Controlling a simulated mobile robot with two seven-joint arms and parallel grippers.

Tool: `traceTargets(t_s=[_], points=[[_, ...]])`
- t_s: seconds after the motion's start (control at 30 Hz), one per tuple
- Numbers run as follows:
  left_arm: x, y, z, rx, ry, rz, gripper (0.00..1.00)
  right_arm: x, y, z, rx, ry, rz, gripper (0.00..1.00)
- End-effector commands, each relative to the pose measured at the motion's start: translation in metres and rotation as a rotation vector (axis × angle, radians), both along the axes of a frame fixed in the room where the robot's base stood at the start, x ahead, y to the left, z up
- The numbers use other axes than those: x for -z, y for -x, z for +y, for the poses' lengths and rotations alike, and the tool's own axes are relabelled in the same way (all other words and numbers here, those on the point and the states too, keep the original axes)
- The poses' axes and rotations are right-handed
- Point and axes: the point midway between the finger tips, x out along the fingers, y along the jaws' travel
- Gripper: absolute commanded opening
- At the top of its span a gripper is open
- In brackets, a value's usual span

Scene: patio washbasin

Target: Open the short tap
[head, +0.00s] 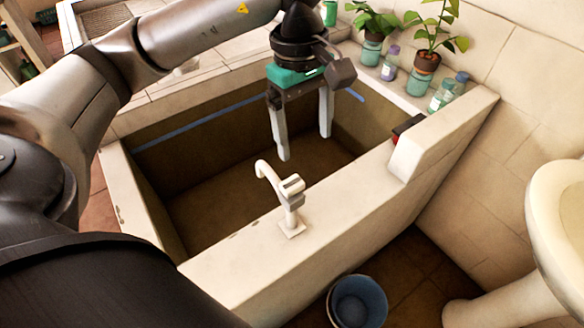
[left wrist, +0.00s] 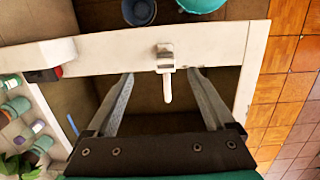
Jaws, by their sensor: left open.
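The short tap (head: 289,194) is white with a grey part near its top. It stands upright on the basin's front rim, with its spout reaching over the basin (head: 230,267). My left gripper (head: 304,147) is open and empty, pointing down over the basin, behind and a little right of the tap in the head view. In the left wrist view the tap (left wrist: 165,62) shows between the two spread fingers, beyond their tips, and no finger touches it. Whether water runs cannot be told. My right gripper is out of view.
A blue bucket (head: 358,301) stands on the floor before the basin. Potted plants (head: 423,73) and bottles (head: 442,95) line the right ledge. A red and black object (head: 405,128) lies by the raised rim block. A white pedestal sink (head: 560,225) stands at right.

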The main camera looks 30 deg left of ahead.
Motion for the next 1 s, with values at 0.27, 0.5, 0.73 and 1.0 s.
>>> traceTargets(t_s=[0.27, 0.5, 0.73, 1.0], points=[[0.005, -0.001, 0.026, 0.007, -0.114, -0.020, 0.88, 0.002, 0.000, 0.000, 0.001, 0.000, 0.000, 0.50], [0.053, 0.000, 0.026, 0.007, -0.111, -0.016, 0.88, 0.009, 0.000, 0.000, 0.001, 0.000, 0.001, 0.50], [0.102, 0.000, 0.025, 0.006, -0.109, -0.018, 0.88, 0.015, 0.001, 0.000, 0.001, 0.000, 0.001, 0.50], [0.139, -0.001, 0.025, 0.006, -0.108, -0.020, 0.88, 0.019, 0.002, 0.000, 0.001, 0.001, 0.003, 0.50]])
